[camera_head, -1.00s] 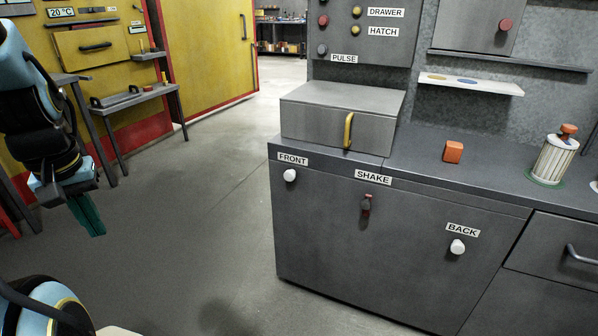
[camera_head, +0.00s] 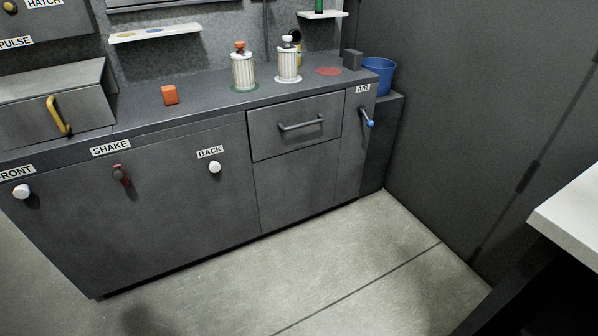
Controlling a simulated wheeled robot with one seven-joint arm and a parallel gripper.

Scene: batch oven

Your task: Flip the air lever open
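The air lever (camera_head: 367,118) is on the front of the narrow right-end cabinet panel, under the AIR label (camera_head: 363,88). It is a short dark lever with a blue tip, and it slants down to the right. Nothing touches it. My gripper is not in view now.
The grey counter (camera_head: 205,108) carries an orange block (camera_head: 170,95), two ribbed canisters (camera_head: 243,70) and a blue bin (camera_head: 379,76) at its right end. A drawer handle (camera_head: 302,123) sticks out left of the lever. A white table edge (camera_head: 571,221) juts in at right. The floor (camera_head: 330,260) before the cabinets is clear.

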